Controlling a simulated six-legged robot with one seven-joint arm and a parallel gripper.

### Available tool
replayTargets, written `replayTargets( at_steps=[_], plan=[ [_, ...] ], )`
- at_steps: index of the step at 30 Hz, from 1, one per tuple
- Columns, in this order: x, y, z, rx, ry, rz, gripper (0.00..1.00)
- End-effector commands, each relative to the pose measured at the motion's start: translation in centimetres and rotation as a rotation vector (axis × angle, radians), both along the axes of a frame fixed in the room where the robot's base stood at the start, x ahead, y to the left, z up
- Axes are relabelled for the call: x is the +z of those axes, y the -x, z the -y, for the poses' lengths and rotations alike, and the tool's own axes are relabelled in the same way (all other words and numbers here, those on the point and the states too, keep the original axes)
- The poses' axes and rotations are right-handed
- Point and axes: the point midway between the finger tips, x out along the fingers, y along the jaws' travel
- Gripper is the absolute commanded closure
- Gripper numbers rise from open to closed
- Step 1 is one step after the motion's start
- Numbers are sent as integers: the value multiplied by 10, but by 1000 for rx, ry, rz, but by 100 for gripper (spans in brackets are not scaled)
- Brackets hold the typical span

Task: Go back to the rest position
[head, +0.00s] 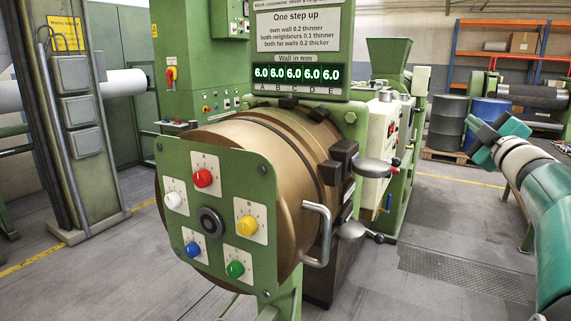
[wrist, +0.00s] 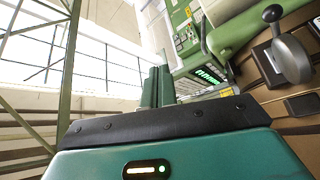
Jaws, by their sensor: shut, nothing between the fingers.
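My gripper (head: 484,140) is raised at the right of the head view, at the end of my arm, well apart from the extruder head. In the wrist view its two green fingers (wrist: 157,84) stand together, shut, with nothing between them. The bronze extruder head (head: 285,150) carries a green panel (head: 218,215) with a red knob (head: 203,177), white knob (head: 173,200), yellow knob (head: 247,226), blue knob (head: 192,249) and green knob (head: 235,269) around a black hub. The display (head: 296,75) above reads 6.0 at every position, A to E.
A curved metal handle (head: 318,235) and grey ball-ended levers (head: 371,168) stick out from the head's right side. A blue drum (head: 487,112) and a shelf rack (head: 510,45) stand behind my gripper. The floor (head: 445,215) between extruder and arm is clear.

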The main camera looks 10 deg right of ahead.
Motion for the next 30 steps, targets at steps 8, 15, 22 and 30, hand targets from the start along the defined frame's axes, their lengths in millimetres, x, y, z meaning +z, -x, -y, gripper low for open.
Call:
replayTargets(
  at_steps=[8, 15, 22, 30],
  plan=[
    [-45, 26, -90, -194, -474, -107, 100],
    [-147, 83, -195, -289, -837, -417, 100],
    [-242, 165, -292, -336, -1041, -784, 100],
    [-303, 243, -356, -365, -1125, -1088, 100]
  ],
)
